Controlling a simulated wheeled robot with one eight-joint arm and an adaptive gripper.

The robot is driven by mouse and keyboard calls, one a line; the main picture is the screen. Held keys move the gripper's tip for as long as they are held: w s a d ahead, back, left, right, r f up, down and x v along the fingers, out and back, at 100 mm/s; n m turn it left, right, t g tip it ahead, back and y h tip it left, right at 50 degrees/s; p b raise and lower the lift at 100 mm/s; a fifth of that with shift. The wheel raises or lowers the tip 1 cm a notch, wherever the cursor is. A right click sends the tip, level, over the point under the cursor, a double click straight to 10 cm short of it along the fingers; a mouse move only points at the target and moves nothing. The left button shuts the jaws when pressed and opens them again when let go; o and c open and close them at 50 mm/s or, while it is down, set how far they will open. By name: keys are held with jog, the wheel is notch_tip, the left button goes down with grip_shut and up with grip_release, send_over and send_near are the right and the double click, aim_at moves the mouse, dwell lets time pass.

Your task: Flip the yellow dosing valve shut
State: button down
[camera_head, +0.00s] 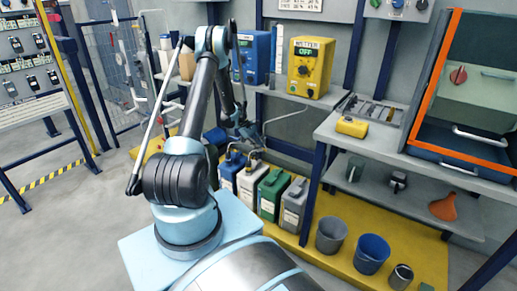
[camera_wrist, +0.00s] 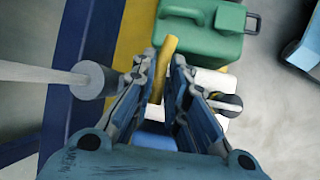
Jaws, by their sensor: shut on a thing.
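The yellow dosing valve's lever (camera_wrist: 164,62) shows as a yellow bar in the wrist view, between the two fingers of my gripper (camera_wrist: 163,62). The fingers are shut on it, and its far end sticks out past the fingertips. The valve's body and the lower part of the lever are hidden by the fingers. In the head view my gripper (camera_head: 247,131) is small, low in front of the rack and above the canisters. The valve cannot be made out there.
A green canister (camera_head: 271,194), a white canister (camera_head: 246,186) and a blue canister (camera_head: 227,172) stand on the yellow floor platform. A grey pole (camera_wrist: 45,76) is left of my gripper in the wrist view. Buckets (camera_head: 371,253) stand to the right.

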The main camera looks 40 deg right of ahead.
jog(key=c, duration=1.9)
grip_release()
jog(key=v, duration=1.2)
jog(key=shift+w, duration=0.1)
